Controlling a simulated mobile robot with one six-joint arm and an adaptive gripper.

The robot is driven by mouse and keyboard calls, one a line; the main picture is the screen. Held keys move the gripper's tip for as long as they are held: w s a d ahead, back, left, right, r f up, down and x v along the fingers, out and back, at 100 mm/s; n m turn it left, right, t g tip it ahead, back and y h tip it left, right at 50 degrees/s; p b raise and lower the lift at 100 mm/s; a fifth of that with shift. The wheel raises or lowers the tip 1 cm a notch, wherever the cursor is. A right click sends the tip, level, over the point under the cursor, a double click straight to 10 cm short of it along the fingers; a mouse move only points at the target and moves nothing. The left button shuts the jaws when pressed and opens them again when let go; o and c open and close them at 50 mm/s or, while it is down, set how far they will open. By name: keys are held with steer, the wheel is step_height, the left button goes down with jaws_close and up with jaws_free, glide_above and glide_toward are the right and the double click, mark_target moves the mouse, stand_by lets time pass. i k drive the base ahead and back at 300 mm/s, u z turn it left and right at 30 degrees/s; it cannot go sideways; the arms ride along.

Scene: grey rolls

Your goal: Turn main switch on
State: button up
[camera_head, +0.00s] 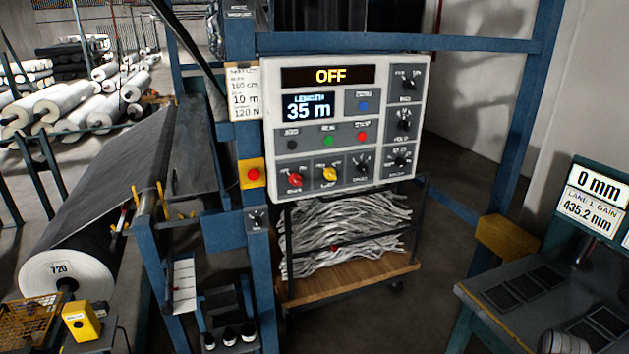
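A white control panel (340,155) faces me in the middle of the head camera view, mounted on a blue frame. Its top display (330,76) reads OFF in yellow letters. A smaller screen (308,107) reads LENGTH 35 m. A red rotary knob (294,180) and a yellow rotary knob (328,175) sit along the panel's lower edge, with black knobs (404,120) to their right. The small labels are too blurred to tell for certain which knob is the main switch. My gripper is not in view.
A yellow box with a red button (253,174) is left of the panel. A large dark roll (75,265) lies at left. A cart with grey strips (345,235) stands below the panel. A console (540,290) is at right. Open floor shows between cart and console.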

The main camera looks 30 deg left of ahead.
mark_target(294, 178)
steer(key=z, duration=0.15)
steer(key=k, duration=1)
steer(key=u, duration=1.3)
steer(key=i, duration=0.95)
steer(key=u, duration=0.05)
